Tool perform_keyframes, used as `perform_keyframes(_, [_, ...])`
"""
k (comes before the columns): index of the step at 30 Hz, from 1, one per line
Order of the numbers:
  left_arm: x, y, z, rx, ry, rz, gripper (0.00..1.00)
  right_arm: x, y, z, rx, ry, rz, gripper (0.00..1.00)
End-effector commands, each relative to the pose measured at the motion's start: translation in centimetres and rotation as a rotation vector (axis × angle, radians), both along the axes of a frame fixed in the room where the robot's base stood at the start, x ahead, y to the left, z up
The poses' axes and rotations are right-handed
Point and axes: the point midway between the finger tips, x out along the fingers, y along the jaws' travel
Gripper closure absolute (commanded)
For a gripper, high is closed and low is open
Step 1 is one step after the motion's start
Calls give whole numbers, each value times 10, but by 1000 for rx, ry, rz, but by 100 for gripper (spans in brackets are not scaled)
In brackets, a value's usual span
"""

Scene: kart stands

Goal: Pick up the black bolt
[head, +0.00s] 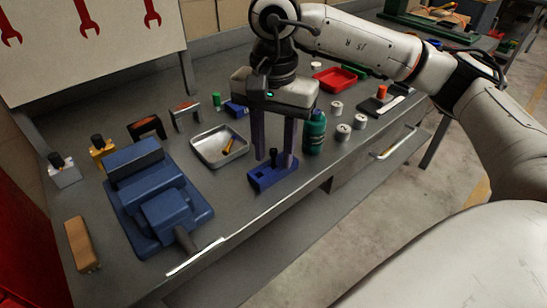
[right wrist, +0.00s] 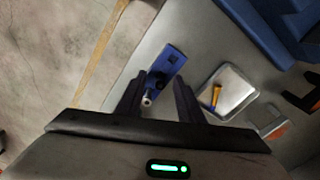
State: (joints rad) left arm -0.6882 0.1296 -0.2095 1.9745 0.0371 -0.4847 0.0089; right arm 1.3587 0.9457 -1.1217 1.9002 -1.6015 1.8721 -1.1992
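A black bolt (head: 273,157) stands upright in a blue block (head: 262,178) on the grey bench. In the right wrist view the bolt (right wrist: 154,80) shows with a pale tip, beside a dark square hole in the blue block (right wrist: 170,60). My right gripper (head: 274,152) points down over the block. It is open, and its two fingers show on either side of the bolt, apart from it. In the right wrist view my right gripper (right wrist: 157,88) has nothing between its fingers but the bolt below. My left gripper is out of view.
A green bottle (head: 314,133) stands just right of the gripper. A metal tray (head: 207,158) and a blue vise (head: 160,200) lie to the left. Other black-topped pieces stand on a grey block (head: 65,176) and a yellow block (head: 102,156). White cans (head: 343,132) stand farther right.

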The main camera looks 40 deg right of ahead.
Motion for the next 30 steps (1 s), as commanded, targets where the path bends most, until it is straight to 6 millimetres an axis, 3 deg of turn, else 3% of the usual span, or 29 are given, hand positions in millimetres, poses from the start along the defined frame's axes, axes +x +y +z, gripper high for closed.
perform_keyframes(9, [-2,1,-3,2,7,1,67,0,0,-7,1,0,1,66])
perform_keyframes(15, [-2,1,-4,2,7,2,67,0,0,-7,1,0,0,100])
perform_keyframes(25, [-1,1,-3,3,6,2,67,0,0,-4,1,-2,0,100])
perform_keyframes(30, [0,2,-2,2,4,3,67,1,1,19,3,-5,0,100])
